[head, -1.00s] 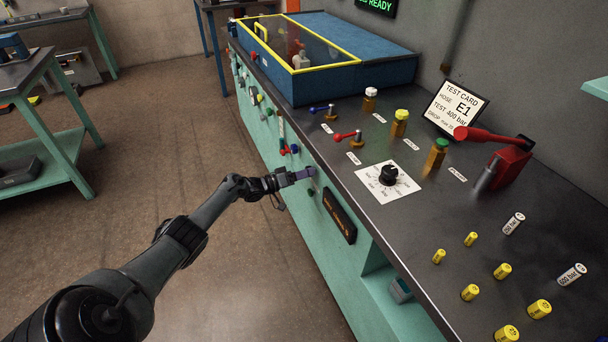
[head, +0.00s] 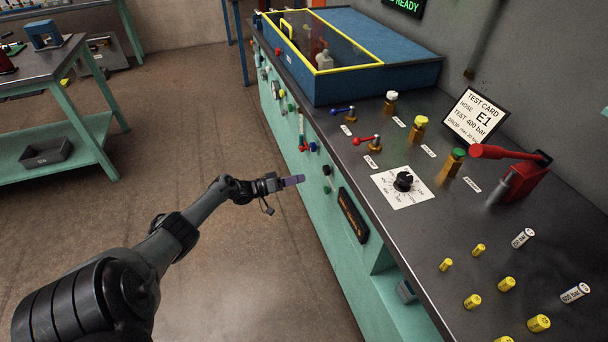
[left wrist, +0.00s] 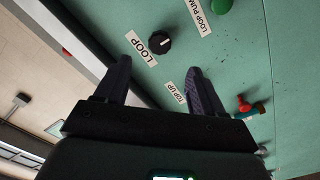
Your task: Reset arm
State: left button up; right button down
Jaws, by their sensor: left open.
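My left arm reaches in from the lower left in the head view. My left gripper (head: 291,181) is in front of the bench's green front panel, beside the display. In the left wrist view its two fingers (left wrist: 160,82) stand apart with nothing between them. Ahead of them on the panel is a black knob (left wrist: 159,43) labelled LOOP, apart from the fingers. A TOP UP label (left wrist: 175,93) shows between the fingers, and a red and teal fitting (left wrist: 248,107) is to the right. My right gripper is not in view.
The bench top carries a black dial (head: 403,181), a red-handled lever (head: 505,153), a test card (head: 472,115) and several yellow cylinders (head: 506,284). A blue case with a yellow-framed lid (head: 385,62) stands behind. A side table (head: 75,90) is left; the floor between is clear.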

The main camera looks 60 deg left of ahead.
pick_arm(q)
jog(key=shift+s+a, duration=0.1)
jog(key=shift+s, duration=0.2)
